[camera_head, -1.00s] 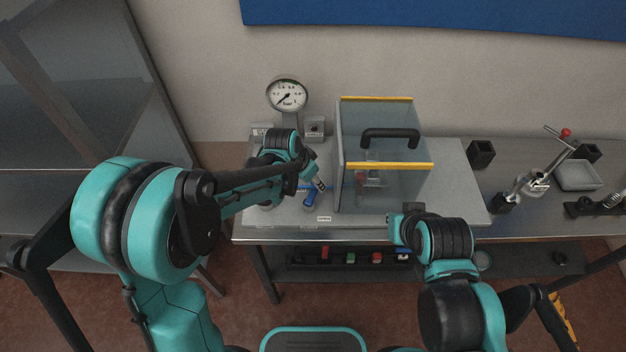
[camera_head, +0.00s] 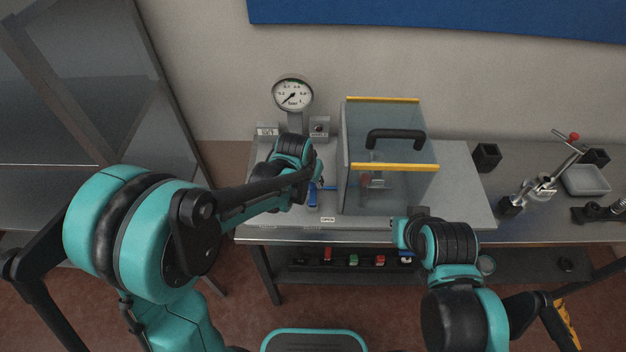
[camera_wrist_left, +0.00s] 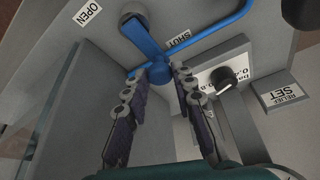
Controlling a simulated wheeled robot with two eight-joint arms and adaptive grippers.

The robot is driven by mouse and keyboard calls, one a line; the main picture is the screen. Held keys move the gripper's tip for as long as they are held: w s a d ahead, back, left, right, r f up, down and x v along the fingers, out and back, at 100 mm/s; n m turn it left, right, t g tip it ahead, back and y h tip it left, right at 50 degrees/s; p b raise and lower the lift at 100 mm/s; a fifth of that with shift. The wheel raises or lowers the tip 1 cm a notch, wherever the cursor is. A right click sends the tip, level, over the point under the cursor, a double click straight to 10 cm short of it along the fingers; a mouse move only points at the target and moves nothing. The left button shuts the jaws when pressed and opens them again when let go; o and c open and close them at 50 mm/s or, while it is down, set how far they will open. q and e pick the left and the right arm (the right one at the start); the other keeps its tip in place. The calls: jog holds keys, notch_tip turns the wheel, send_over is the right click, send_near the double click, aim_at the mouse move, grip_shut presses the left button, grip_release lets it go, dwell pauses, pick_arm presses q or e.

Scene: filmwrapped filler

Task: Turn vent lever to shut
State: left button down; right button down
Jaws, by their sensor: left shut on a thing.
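The blue vent lever (camera_wrist_left: 143,38) runs from a round grey pivot to a rounded blue end in the left wrist view. The OPEN label (camera_wrist_left: 87,12) is left of the pivot and the SHUT label (camera_wrist_left: 178,39) is to its right; the lever points between them. My left gripper (camera_wrist_left: 160,78) is shut on the lever's end. In the head view the lever (camera_head: 313,197) shows only partly, below my left gripper (camera_head: 314,182). My right gripper (camera_head: 406,230) is at the bench's front edge; its fingers cannot be made out.
A clear box (camera_head: 388,190) with yellow edges and a black handle stands right of the lever. A pressure gauge (camera_head: 292,94) stands behind. A thin blue tube (camera_wrist_left: 215,34) runs close to the lever. A clamp tool (camera_head: 540,187) and a tray (camera_head: 585,180) are farther right.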

pick_arm(q)
jog(key=c, duration=1.3)
grip_release()
jog(key=shift+r, duration=0.1)
jog(key=v, duration=1.2)
jog(key=shift+a, duration=0.1)
jog(key=s+a+f+n+t+b, duration=0.1)
jog(key=s+a+f+b, duration=0.1)
jog(key=s+a, duration=0.2)
jog(key=s+a+f+n+t+y+b, duration=0.1)
jog(key=s+a+n, duration=0.1)
jog(key=s+a, duration=0.3)
jog(key=s+a+f+n+t+b, duration=0.1)
jog(key=s+a+f+b, duration=0.1)
jog(key=s+a, duration=0.3)
jog(key=shift+s+a+f+y+b, duration=0.2)
jog(key=shift+s+f+y+b, duration=0.15)
jog(key=shift+s, duration=0.15)
